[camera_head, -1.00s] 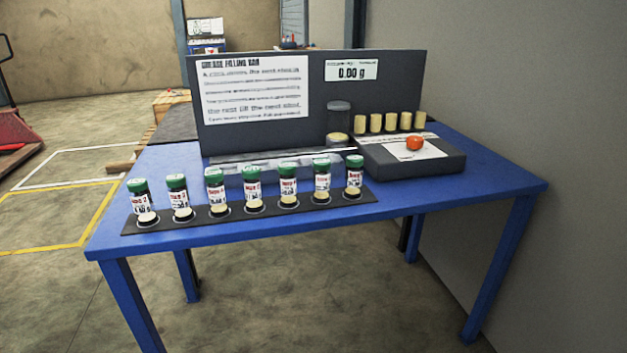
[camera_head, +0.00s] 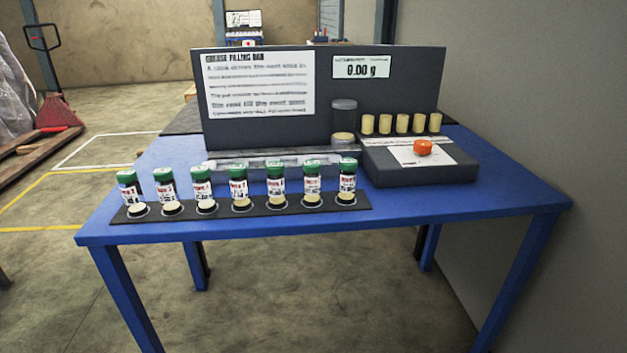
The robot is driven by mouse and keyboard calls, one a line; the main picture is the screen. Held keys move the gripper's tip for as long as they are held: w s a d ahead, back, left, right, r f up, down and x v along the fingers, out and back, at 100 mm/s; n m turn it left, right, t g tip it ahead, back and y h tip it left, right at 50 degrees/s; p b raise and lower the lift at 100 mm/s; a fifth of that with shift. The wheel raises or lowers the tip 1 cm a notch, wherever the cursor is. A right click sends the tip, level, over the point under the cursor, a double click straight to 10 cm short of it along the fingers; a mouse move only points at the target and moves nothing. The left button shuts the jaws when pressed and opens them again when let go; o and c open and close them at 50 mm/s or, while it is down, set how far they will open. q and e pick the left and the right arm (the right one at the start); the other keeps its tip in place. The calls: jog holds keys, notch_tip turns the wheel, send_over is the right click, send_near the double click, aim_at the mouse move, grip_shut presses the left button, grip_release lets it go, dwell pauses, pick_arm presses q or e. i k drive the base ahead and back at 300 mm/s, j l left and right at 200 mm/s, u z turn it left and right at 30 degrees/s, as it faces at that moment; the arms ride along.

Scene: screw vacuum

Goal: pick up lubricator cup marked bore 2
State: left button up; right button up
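Several lubricator cups with green caps and white labels stand in a row on a black strip (camera_head: 222,227) along the front of the blue table. The leftmost cup (camera_head: 131,191), the one beside it (camera_head: 166,188) and the third from the left (camera_head: 201,188) lean slightly in the picture. The label print is too small and blurred to tell which cup is marked bore 2. Neither of my grippers shows in the view.
The blue table (camera_head: 500,190) has bare room at its right end. Behind the cups stand a dark panel (camera_head: 415,95) with a sign, and a scale (camera_head: 425,172) bearing an orange item (camera_head: 423,147). Several tan cylinders (camera_head: 402,124) stand behind it. A grey wall is at the right.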

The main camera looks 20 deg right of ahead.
aim_at(129, 183)
jog(key=l+u, duration=0.15)
jog(key=l, duration=0.15)
jog(key=j+z, duration=0.25)
jog(key=j, duration=0.8)
jog(key=j+z, duration=0.25)
jog(key=j, duration=0.8)
